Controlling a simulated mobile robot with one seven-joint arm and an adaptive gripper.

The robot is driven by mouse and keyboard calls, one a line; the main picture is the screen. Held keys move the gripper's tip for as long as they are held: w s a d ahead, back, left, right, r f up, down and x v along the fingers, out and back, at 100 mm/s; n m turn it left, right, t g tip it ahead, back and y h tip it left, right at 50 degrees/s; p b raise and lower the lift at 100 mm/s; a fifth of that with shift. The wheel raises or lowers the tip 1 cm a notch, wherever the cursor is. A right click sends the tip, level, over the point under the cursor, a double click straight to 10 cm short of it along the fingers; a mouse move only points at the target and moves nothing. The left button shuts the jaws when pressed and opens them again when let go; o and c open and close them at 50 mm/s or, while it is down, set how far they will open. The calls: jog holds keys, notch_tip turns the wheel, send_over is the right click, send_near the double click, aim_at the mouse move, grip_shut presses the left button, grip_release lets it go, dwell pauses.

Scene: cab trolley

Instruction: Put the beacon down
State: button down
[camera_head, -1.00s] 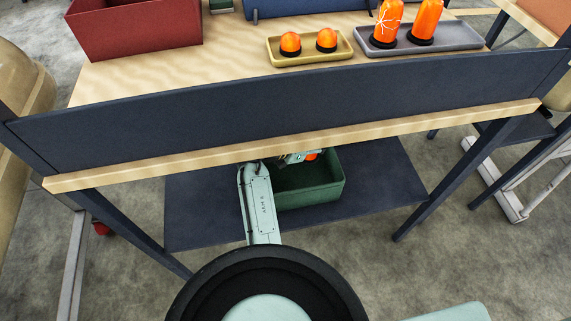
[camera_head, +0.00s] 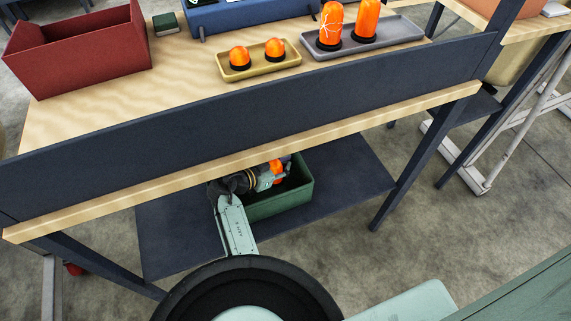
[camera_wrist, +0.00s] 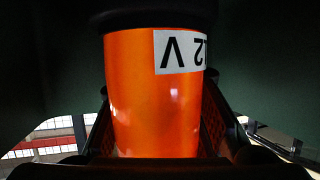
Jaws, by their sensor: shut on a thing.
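My gripper (camera_head: 268,176) is under the tabletop, at the green crate (camera_head: 285,204) on the lower shelf. It is shut on an orange beacon (camera_head: 278,168), part of which shows beside the fingers. In the wrist view the beacon (camera_wrist: 150,110) fills the middle between the two fingers, with a dark base at the top of the picture and a white label with upside-down "12 V" lettering. Dark green surfaces surround it there. Whether the beacon touches the crate floor cannot be told.
The tabletop edge and dark panel (camera_head: 250,110) hang over the crate. The lower shelf (camera_head: 345,180) is bare to the crate's right. Above stand a yellow tray (camera_head: 262,71) with two small beacons, a grey tray (camera_head: 400,34) with two tall ones, and a red bin (camera_head: 85,55).

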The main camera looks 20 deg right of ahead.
aim_at(275, 171)
jog(key=shift+f, duration=0.1)
jog(key=shift+f+b, duration=0.3)
jog(key=shift+b, duration=0.25)
jog(key=shift+f+b, duration=0.2)
jog(key=shift+b, duration=0.1)
jog(key=c, duration=1.2)
grip_release()
jog(key=shift+r+p, duration=0.25)
jog(key=shift+p, duration=0.15)
jog(key=shift+r+b+v, duration=0.15)
jog(key=shift+v, duration=1.8)
jog(key=shift+r+b+v, duration=0.15)
jog(key=shift+v, duration=1.8)
